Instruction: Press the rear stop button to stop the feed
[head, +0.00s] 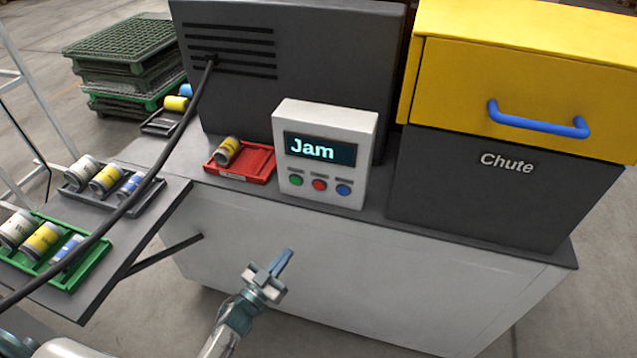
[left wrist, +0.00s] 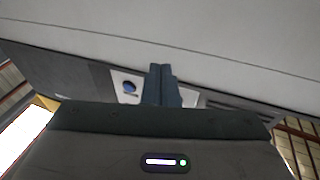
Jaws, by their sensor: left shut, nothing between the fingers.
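A light grey control box (head: 358,128) stands on the machine's top ledge, its display (head: 320,149) reading "Jam". Below the display sit a green button (head: 296,179), a red button (head: 320,185) and a blue button (head: 343,190). No button with a readable rear stop label shows. My left gripper (head: 286,258) is shut and empty, in front of the pale cabinet, below and apart from the box. In the left wrist view its closed fingers (left wrist: 162,84) hide part of the box; the blue button (left wrist: 129,87) shows beside them. My right gripper is not in view.
A red tray (head: 254,172) with a can sits left of the box. The yellow chute cover (head: 530,75) with a blue handle (head: 537,121) is at right. A side shelf (head: 163,204) holds trays of cans at left, crossed by a black cable (head: 133,198).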

